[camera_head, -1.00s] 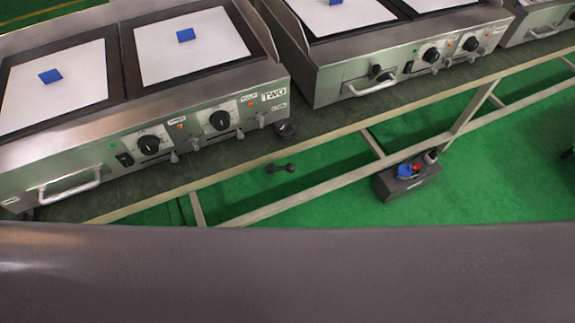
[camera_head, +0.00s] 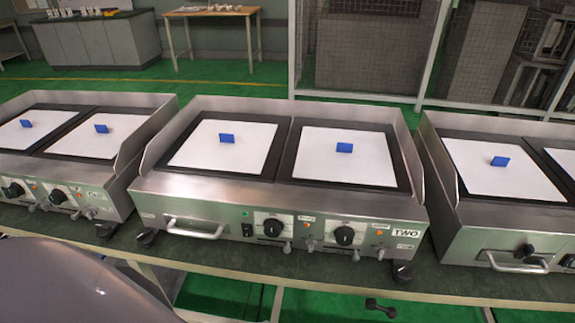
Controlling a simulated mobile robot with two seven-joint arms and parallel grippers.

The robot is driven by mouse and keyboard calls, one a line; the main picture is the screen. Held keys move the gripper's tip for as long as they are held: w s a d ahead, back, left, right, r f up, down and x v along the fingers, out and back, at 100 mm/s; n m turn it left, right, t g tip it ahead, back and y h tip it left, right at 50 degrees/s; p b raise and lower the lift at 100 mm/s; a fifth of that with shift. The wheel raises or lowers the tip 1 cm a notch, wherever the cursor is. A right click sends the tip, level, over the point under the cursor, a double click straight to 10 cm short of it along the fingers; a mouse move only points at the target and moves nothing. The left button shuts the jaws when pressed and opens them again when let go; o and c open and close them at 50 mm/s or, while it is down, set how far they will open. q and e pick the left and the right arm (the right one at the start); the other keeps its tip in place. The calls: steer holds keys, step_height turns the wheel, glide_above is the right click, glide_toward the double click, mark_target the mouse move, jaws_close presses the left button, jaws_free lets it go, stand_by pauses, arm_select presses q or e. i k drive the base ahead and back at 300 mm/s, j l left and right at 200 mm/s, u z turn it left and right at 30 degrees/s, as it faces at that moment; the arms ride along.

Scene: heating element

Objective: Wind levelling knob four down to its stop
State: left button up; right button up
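The griddle labelled TWO (camera_head: 404,233) stands in the middle of the bench in the head view. Its steel front carries two large black dials, the left dial (camera_head: 273,228) and the right dial (camera_head: 344,235). Several small grey knobs stick out along the lower front edge, among them one below the right dial (camera_head: 356,254) and one at the far right (camera_head: 381,252). I cannot read any numbers that tell which is knob four. A black foot (camera_head: 402,272) shows under the right front corner. Neither of my grippers is in view.
Similar griddles stand on the left (camera_head: 84,180) and on the right (camera_head: 500,215), with narrow gaps between. White sheets with blue blocks (camera_head: 344,148) lie on the plates. The bench edge (camera_head: 330,282) runs along the front. A dark dumbbell-shaped object (camera_head: 380,308) lies below the bench.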

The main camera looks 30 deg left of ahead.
mark_target(402, 272)
steer(key=i+l+u, duration=0.25)
steer(key=l, duration=0.6)
steer(key=i+l+u, duration=0.25)
steer(key=l, duration=0.65)
steer(key=l+u, duration=0.2)
steer(key=l, duration=0.7)
steer(key=i+l+u, duration=0.1)
steer(key=l+u, duration=0.15)
steer(key=l, duration=0.7)
